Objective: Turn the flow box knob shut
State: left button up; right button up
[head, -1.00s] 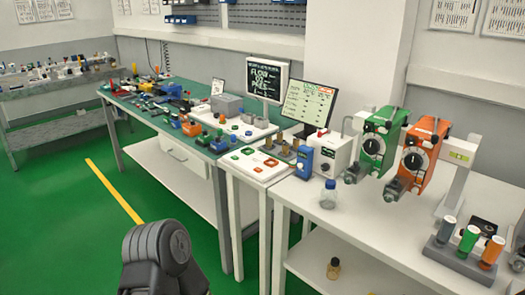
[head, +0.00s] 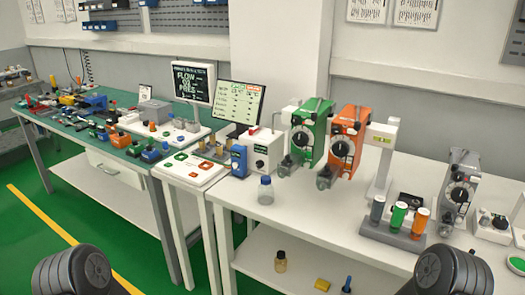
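The likely flow box is a small white box (head: 262,150) with a dark round knob (head: 260,164) on its front. It stands on the white bench, between a blue handheld meter (head: 239,160) and the green vaporizer (head: 308,138). The knob's exact setting is too small to read. A dark display (head: 190,82) behind shows the words FLOW and PRES, with values I cannot read. Black rounded parts of my two arms show at the bottom left and bottom right, far from the box. No gripper fingertips are visible.
An orange vaporizer (head: 346,140) and a grey one (head: 460,187) stand to the right. A clear bottle with a blue cap (head: 265,191) stands in front of the box. A rack with coloured cylinders (head: 393,235) is near the right. The bench front (head: 310,208) is fairly clear.

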aim_at(259, 164)
jog(key=z, duration=0.5)
jog(key=j+z, duration=0.15)
jog(key=z, duration=0.3)
jog(key=i+j+z, duration=0.1)
jog(key=z, duration=0.4)
jog(key=j+z, duration=0.25)
jog(key=j, duration=0.15)
jog(key=j+z, duration=0.2)
jog(key=j, duration=0.25)
jog(key=k+j+z, duration=0.1)
jog(key=j+z, duration=0.15)
jog(key=j, duration=0.15)
jog(key=k+j+z, duration=0.1)
jog(key=j+z, duration=0.15)
jog(key=j, duration=0.15)
jog(key=k+j+z, duration=0.2)
jog(key=j, duration=0.15)
jog(key=k+j+z, duration=0.1)
jog(key=j+z, duration=0.15)
jog(key=k+j, duration=0.2)
jog(key=j, duration=0.15)
jog(key=k+j, duration=0.15)
jog(key=j, duration=0.25)
jog(key=k+j, duration=0.2)
jog(key=j, duration=0.15)
jog(key=k+j, duration=0.2)
jog(key=j, duration=0.2)
